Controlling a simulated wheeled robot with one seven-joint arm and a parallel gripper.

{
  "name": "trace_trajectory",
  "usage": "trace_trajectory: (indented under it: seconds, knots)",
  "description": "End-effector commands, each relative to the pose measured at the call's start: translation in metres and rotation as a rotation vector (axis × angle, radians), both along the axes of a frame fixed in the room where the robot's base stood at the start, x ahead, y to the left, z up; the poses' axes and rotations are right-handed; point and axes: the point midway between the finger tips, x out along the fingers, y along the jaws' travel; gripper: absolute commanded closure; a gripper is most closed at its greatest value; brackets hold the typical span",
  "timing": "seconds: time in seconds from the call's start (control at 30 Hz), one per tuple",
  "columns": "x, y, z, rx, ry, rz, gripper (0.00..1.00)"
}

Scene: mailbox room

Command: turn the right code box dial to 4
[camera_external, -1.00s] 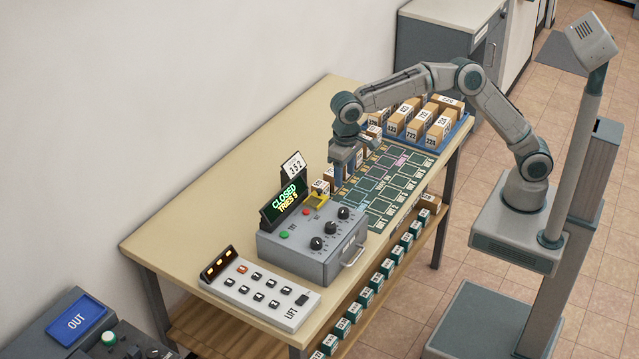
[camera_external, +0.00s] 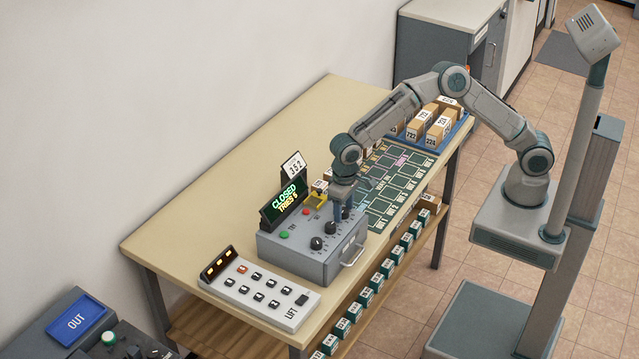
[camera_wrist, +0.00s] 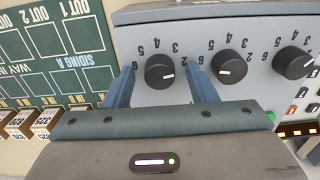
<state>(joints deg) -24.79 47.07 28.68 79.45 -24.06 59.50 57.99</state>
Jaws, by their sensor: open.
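The grey code box (camera_external: 290,262) sits on the table with three black dials on its top. The right dial (camera_wrist: 159,70) is the leftmost in the wrist view; its white mark points right and slightly down, away from the 4 above it. The number at the mark is hidden by a finger. My gripper (camera_wrist: 159,68) is open, with one blue finger on each side of this dial. Whether the fingers touch it I cannot tell. In the external view my gripper (camera_external: 342,208) points down at the box's far end, partly covering that dial.
The middle dial (camera_wrist: 230,67) is close beside my right-hand finger in the wrist view. A display (camera_external: 285,201) reading CLOSED, TRIES 5 and a 352 card (camera_external: 293,166) stand behind the box. A LIFT panel (camera_external: 260,288) lies to the left.

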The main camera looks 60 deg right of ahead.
Motion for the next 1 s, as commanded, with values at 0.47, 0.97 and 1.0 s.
trace_trajectory:
  seconds: [0.47, 0.97, 1.0]
  knots:
    - [0.0, 0.0001, 0.0003, 0.0, 0.0, 0.005, 0.93]
    - [-0.0001, 0.0006, -0.0005, 0.001, -0.001, 0.262, 0.93]
    - [-0.0001, 0.0006, -0.0004, 0.001, -0.002, 0.299, 0.93]
